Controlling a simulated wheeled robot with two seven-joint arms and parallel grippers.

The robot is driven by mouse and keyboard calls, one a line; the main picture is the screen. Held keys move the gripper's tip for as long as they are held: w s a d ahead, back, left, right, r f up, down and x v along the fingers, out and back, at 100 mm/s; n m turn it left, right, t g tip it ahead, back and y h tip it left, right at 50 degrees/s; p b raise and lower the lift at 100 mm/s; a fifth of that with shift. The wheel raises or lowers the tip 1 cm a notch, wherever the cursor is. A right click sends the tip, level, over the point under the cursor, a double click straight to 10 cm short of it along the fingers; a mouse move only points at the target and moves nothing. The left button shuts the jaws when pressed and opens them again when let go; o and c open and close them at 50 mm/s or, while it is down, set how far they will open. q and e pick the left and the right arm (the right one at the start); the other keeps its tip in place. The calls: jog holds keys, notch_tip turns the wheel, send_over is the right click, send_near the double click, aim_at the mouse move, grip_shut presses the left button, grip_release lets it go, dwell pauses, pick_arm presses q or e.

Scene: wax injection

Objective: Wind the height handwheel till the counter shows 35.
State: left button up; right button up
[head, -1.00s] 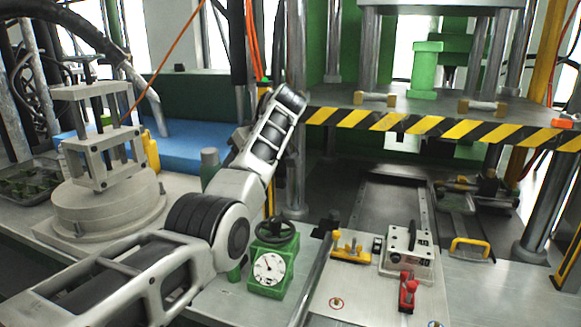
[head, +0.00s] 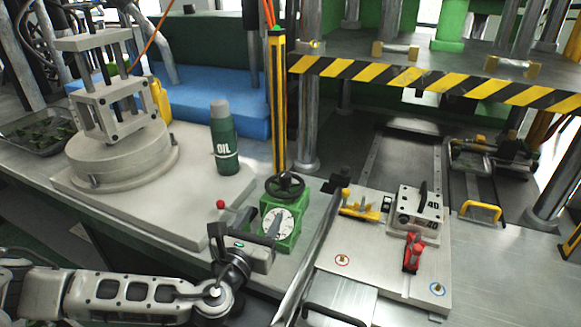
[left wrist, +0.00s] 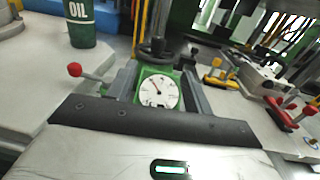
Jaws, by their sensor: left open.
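The black handwheel (head: 285,186) sits on top of a green box (head: 288,240) with a round white dial (head: 278,223) on its front. The dial's pointer shows, but its figures are too small to read. My left gripper (head: 256,222) is open and empty in front of the box, lower than the wheel, partly overlapping the dial's left side. In the left wrist view the dial (left wrist: 158,92) shows between the two open fingers (left wrist: 158,84), with the handwheel (left wrist: 157,47) just beyond and above. I see no contact. My right gripper is out of view.
A red ball knob (head: 220,204) stands left of the box. A green oil bottle (head: 224,140) and a yellow post (head: 277,105) stand behind. To the right, a plate carries a grey block marked 40 (head: 420,212), a red clamp (head: 412,252) and a yellow-handled clamp (head: 358,205).

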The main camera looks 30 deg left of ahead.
pick_arm(q)
send_near(283, 178)
jog(key=shift+w, duration=0.35)
jog(key=w+b, duration=0.1)
jog(key=w, duration=0.4)
jog(key=w+a+b, duration=0.1)
jog(key=w, duration=0.1)
jog(key=shift+w+a+f+b, duration=0.15)
jog(key=shift+w+f+b, duration=0.05)
jog(key=shift+w+b, duration=0.2)
jog(key=shift+w+a+r, duration=0.1)
jog(key=shift+w+r, duration=0.05)
jog(key=shift+w, duration=0.55)
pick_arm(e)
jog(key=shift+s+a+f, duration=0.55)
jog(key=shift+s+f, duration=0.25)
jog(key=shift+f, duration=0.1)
pick_arm(q)
jog(key=c, duration=1)
jog(key=shift+r+n+y+p, duration=0.15)
jog(key=shift+n+y+p, duration=0.35)
jog(key=shift+y, duration=0.3)
jog(key=shift+n+y, duration=0.3)
jog(key=shift+y, duration=0.2)
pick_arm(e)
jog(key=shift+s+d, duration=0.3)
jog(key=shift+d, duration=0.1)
